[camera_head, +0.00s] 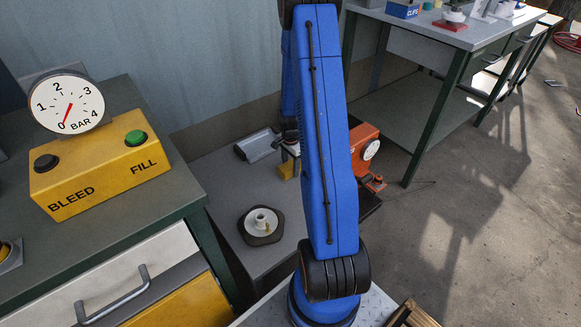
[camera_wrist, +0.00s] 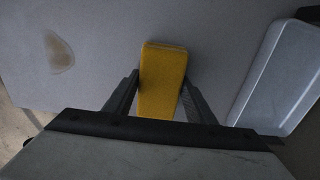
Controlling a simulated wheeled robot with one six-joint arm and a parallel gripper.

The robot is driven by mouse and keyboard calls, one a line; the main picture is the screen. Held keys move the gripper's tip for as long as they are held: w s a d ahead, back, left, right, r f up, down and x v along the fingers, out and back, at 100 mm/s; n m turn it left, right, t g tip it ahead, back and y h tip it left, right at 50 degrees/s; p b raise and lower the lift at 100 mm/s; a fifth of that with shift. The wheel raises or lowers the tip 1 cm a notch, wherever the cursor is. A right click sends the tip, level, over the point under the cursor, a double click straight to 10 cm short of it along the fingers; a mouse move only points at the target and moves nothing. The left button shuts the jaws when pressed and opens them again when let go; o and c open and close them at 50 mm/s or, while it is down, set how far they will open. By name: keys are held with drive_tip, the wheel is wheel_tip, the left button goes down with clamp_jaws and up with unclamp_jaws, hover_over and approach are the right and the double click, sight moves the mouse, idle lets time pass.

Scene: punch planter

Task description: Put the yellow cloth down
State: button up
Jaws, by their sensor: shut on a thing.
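The yellow cloth (camera_wrist: 162,80) shows in the wrist view as a folded, flat yellow piece standing out between the two fingers. My gripper (camera_wrist: 160,92) is shut on it. Its far end is over a grey surface (camera_wrist: 215,45); I cannot tell whether it touches it. In the head view a bit of the yellow cloth (camera_head: 287,170) shows below my gripper (camera_head: 290,150), beside my blue arm, over the low grey bench (camera_head: 222,170). Most of the gripper is hidden behind the arm there.
A clear grey tray (camera_wrist: 283,75) lies to the right in the wrist view. A brownish wet stain (camera_wrist: 58,52) is on the surface at left. In the head view, a white round part on a dark base (camera_head: 261,224) and an orange machine (camera_head: 363,150) stand nearby.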

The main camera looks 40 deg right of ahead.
drive_tip(key=shift+f, duration=0.1)
drive_tip(key=o, duration=1.1)
